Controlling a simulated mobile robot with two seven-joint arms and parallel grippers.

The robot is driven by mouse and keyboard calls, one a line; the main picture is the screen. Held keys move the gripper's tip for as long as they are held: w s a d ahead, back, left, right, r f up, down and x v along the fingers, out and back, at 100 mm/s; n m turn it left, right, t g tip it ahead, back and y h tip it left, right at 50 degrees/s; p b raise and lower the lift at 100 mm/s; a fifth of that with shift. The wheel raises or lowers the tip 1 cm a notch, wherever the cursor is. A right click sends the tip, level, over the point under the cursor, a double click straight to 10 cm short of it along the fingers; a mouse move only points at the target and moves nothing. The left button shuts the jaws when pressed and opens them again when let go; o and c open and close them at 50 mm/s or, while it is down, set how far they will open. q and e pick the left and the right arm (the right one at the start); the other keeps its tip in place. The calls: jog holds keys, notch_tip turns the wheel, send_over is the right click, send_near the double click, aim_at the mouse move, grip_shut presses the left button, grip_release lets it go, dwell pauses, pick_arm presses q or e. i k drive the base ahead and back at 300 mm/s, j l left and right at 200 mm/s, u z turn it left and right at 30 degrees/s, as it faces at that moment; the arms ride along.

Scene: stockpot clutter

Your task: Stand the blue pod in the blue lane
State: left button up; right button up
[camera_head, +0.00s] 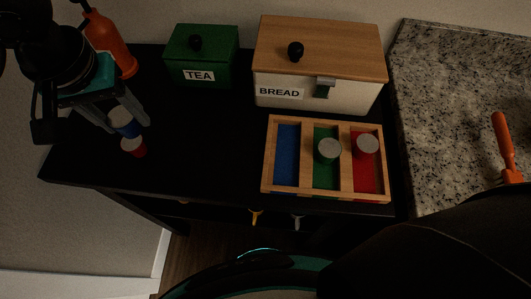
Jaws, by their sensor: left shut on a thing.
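The blue pod (129,129), with a pale top, is between the fingertips of my left gripper (123,118), which is shut on it at the left of the counter. I cannot tell whether the pod touches the counter. The wooden rack (267,160) stands at the right of the counter. Its blue lane (286,156) is on the left and empty. A pod with a grey top (329,149) stands in the green lane (326,179), and another (367,145) is in the red lane (364,178). My right gripper is not in view.
A red pod (134,148) is just below the blue one. An orange bottle (111,47), a green TEA box (202,56) and a BREAD box (320,63) stand along the back. The dark counter (205,140) between gripper and rack is clear.

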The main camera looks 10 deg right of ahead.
aim_at(288, 154)
jog(key=z, duration=1.15)
jog(key=k+j+z, duration=0.3)
jog(key=j+z, duration=0.1)
jog(key=z, duration=0.2)
jog(key=k, duration=0.05)
